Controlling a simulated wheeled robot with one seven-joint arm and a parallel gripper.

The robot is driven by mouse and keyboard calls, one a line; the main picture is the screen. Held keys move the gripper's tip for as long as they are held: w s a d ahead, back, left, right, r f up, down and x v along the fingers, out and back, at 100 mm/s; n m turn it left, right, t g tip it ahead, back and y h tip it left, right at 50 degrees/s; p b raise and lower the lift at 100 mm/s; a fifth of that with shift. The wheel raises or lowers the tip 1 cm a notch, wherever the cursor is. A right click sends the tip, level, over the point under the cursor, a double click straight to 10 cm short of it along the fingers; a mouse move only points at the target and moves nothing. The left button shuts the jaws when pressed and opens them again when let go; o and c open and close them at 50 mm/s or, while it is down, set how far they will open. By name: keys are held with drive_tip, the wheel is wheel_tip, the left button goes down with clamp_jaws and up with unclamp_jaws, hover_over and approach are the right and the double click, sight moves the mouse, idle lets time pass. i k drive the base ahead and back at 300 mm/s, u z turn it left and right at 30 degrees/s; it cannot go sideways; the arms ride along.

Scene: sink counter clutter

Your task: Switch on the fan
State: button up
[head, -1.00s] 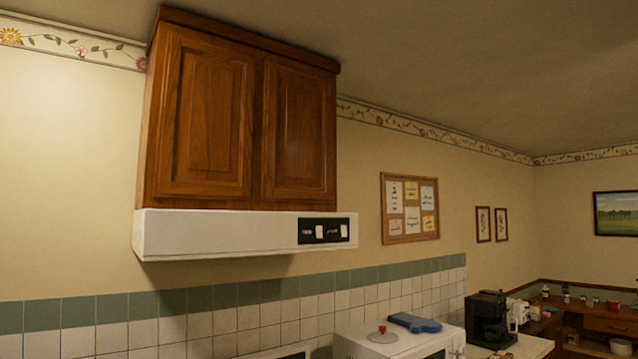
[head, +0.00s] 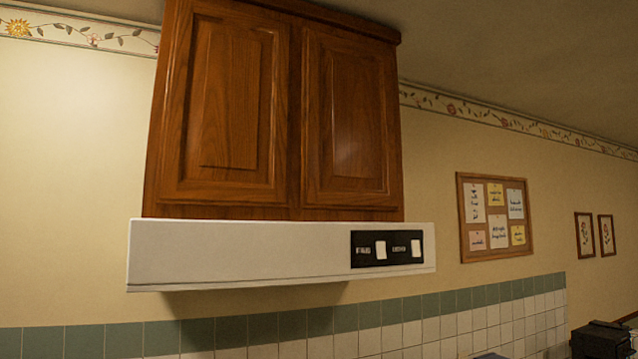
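The fan is a white range hood (head: 240,252) under a brown wooden wall cabinet (head: 290,110). A black switch panel (head: 393,248) sits at the right end of its front face. The panel carries two white switches, a left one (head: 381,250) and a right one (head: 416,248), each with a small label to its left. The labels are too blurred to read. I cannot tell whether either switch is on. My gripper is not in view.
A cork board with notes (head: 496,217) hangs on the wall to the right, with two small framed pictures (head: 596,235) beyond it. A black appliance (head: 600,341) shows at the lower right. The space in front of the hood looks clear.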

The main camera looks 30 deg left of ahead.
sight(381, 251)
drive_tip(key=u, duration=0.3)
drive_tip(key=i, duration=0.8)
drive_tip(key=u, duration=1.05)
drive_tip(key=i, duration=0.4)
drive_tip(key=u, duration=0.35)
